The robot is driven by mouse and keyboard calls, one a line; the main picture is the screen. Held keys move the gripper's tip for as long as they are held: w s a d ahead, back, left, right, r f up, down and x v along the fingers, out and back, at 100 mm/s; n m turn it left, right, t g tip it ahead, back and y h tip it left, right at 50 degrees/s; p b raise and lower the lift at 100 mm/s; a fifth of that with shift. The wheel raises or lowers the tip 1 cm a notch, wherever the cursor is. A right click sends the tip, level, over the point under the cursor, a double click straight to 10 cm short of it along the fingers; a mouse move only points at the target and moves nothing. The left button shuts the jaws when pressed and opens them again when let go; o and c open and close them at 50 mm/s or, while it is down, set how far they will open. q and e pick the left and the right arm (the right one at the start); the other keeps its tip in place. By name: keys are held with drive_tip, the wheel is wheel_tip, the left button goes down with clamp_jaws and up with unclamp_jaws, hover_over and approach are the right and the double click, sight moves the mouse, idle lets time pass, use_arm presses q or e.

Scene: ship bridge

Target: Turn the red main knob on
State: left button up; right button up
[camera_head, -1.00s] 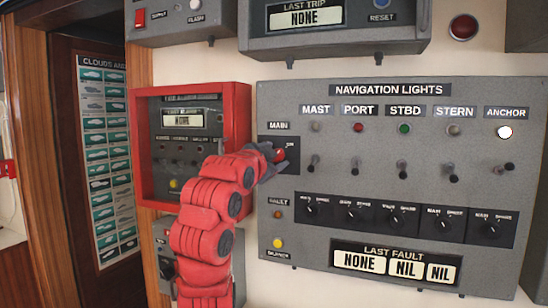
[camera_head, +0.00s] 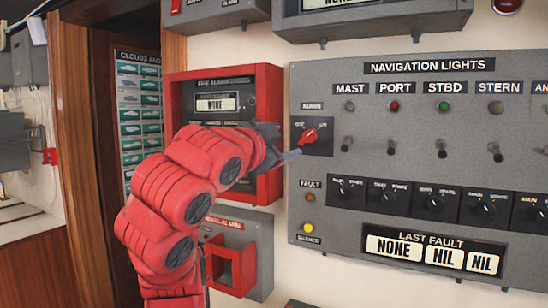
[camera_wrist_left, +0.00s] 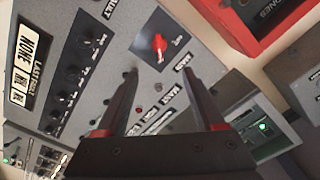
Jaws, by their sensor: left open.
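The red main knob (camera_head: 309,135) sits on a dark square plate under the MAIN label, at the left side of the grey navigation lights panel (camera_head: 345,85). Its pointer looks tilted in the head view. In the left wrist view the red knob (camera_wrist_left: 159,46) shows ahead, between the lines of the fingers, with nothing gripping it. My left gripper (camera_head: 281,145) is open and empty, just left of and slightly below the knob, apart from it. Its two fingers also show in the left wrist view (camera_wrist_left: 162,75). My right gripper is in neither view.
A red-framed box (camera_head: 225,75) is on the wall behind my left gripper. A smaller red box (camera_head: 235,250) is below it. Switch levers (camera_head: 392,145) and small dark knobs (camera_head: 435,200) stick out of the panel right of the main knob. Grey units hang above.

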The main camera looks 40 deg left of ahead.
use_arm(q)
drive_tip(key=b+v, duration=0.1)
drive_tip(key=v, duration=0.2)
drive_tip(key=shift+s+d, duration=0.1)
drive_tip(key=shift+s, duration=0.2)
idle(0.3)
